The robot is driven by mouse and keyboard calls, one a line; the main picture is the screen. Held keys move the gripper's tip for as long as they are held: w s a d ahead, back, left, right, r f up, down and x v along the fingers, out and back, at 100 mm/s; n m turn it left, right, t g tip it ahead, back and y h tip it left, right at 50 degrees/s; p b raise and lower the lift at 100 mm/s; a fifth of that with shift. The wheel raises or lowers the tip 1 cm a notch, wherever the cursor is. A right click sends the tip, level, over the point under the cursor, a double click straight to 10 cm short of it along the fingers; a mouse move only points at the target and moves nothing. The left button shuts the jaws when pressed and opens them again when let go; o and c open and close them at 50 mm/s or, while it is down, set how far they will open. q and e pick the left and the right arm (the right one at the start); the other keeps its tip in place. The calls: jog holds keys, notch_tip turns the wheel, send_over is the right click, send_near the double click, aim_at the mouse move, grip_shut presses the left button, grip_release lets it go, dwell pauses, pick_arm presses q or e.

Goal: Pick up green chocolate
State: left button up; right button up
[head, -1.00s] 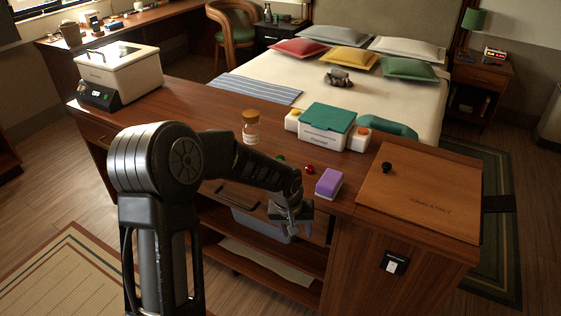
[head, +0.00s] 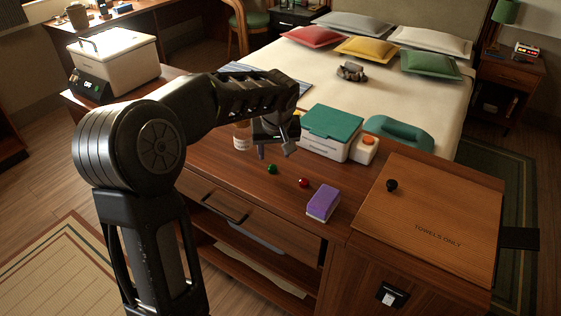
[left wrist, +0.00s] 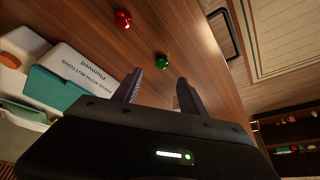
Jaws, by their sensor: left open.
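The green chocolate (head: 272,169) is a small shiny green ball on the wooden counter (head: 220,180), left of a red one (head: 303,183). In the left wrist view the green chocolate (left wrist: 162,61) lies beyond the fingertips, between their lines, and the red one (left wrist: 123,19) is farther off to the left. My left gripper (head: 274,154) is open and empty. It hangs above the counter just behind the green chocolate, fingers pointing down, apart from it. My right gripper is not in view.
A purple-and-white block (head: 322,205) lies right of the chocolates. A white box with a green lid (head: 331,132) stands close behind my gripper. A bottle (head: 242,136) is partly hidden by my arm. A wooden lid (head: 430,215) covers the counter's right end.

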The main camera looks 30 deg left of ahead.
aim_at(273, 166)
pick_arm(q)
jog(key=shift+x, duration=1.2)
jog(key=shift+s, duration=0.15)
jog(key=shift+p+x, duration=0.45)
jog(key=shift+x, duration=2.25)
grip_shut()
